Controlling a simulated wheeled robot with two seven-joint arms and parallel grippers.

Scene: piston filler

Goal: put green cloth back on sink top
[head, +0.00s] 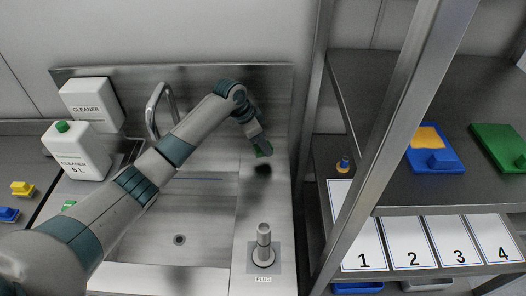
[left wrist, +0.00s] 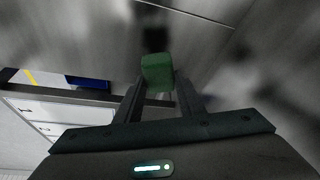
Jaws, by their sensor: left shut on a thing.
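The green cloth (head: 265,150) is a small dark green block at the tip of my left gripper (head: 260,143), to the right of the sink basin in the head view. In the left wrist view the cloth (left wrist: 157,71) sits between the two fingers of the left gripper (left wrist: 160,86), which is shut on it. It is held above the sink top (head: 273,190), with a dark shadow below it. My right gripper is not in view.
A grey plug (head: 263,248) stands upright on the sink top at the front right. The tap (head: 156,110) rises behind the basin (head: 205,225). Cleaner canisters (head: 78,152) stand at left. A metal rack post (head: 385,140) and shelf (head: 395,180) stand at right.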

